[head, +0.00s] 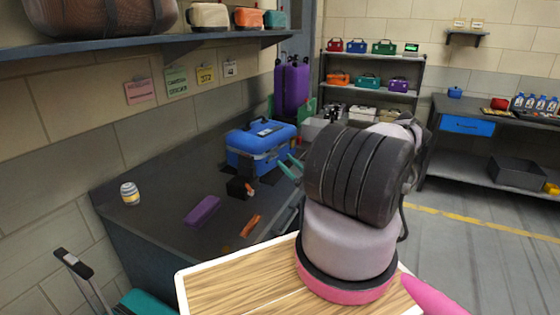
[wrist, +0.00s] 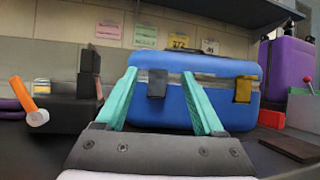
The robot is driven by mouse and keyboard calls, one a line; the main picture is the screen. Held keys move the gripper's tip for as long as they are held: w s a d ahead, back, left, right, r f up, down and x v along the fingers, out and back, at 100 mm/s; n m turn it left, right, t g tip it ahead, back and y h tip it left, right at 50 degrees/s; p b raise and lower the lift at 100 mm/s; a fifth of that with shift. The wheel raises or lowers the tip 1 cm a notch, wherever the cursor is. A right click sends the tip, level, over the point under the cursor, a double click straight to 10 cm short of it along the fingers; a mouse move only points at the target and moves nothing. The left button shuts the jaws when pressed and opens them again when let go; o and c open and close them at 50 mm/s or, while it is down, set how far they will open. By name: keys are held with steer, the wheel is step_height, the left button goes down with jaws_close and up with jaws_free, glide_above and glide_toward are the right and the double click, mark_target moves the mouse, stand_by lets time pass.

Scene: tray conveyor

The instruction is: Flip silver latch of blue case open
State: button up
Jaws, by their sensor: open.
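The blue case (head: 245,140) stands closed on the dark counter; its front fills the middle of the wrist view (wrist: 205,110). In the wrist view a dark grey latch (wrist: 157,84), possibly the silver one, is on the front's left part, and a yellow latch (wrist: 243,89) is on the right. Both appear to hang down flat on the front. My gripper (head: 291,165) has teal fingers, open and empty, pointing at the case front. In the wrist view (wrist: 159,74) the grey latch lies between the fingertips. I cannot tell whether they touch the case.
A black block with an orange lever (wrist: 37,117) is left of the case. A purple block (head: 202,211), an orange piece (head: 251,226) and a striped jar (head: 129,193) lie or stand on the counter. A purple suitcase (wrist: 286,68) stands right of the case. A shelf (head: 150,46) overhangs the counter.

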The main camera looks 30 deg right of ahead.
steer(key=s+d, duration=0.3)
steer(key=s, duration=0.4)
steer(key=shift+s+d, duration=0.35)
steer(key=shift+d, duration=0.05)
steer(key=shift+c, duration=0.9)
steer(key=shift+w+a, duration=0.1)
steer(key=shift+c, duration=0.3)
steer(key=a+n+g+y, duration=0.1)
steer(key=a+n+g, duration=0.1)
steer(key=n+g, duration=0.1)
steer(key=w+a+n+g, duration=0.1)
steer(key=a+n+g, duration=0.2)
steer(key=n+g, duration=0.1)
steer(key=w+a+n+g+y, duration=0.1)
steer(key=a+n+g, duration=0.2)
steer(key=n+g, duration=0.1)
steer(key=shift+w+r+g+y, duration=0.15)
steer(key=shift+r+g+y, duration=0.15)
steer(key=shift+g, duration=0.4)
steer(key=n+g+h, duration=0.1)
steer(key=n+g, duration=0.1)
steer(key=n+g+h, duration=0.1)
steer(key=n+h, duration=0.4)
steer(key=h, duration=0.5)
glide_toward(274, 155)
steer(key=x, duration=0.7)
steer(key=shift+w+a+f, duration=0.1)
steer(key=shift+f, duration=0.1)
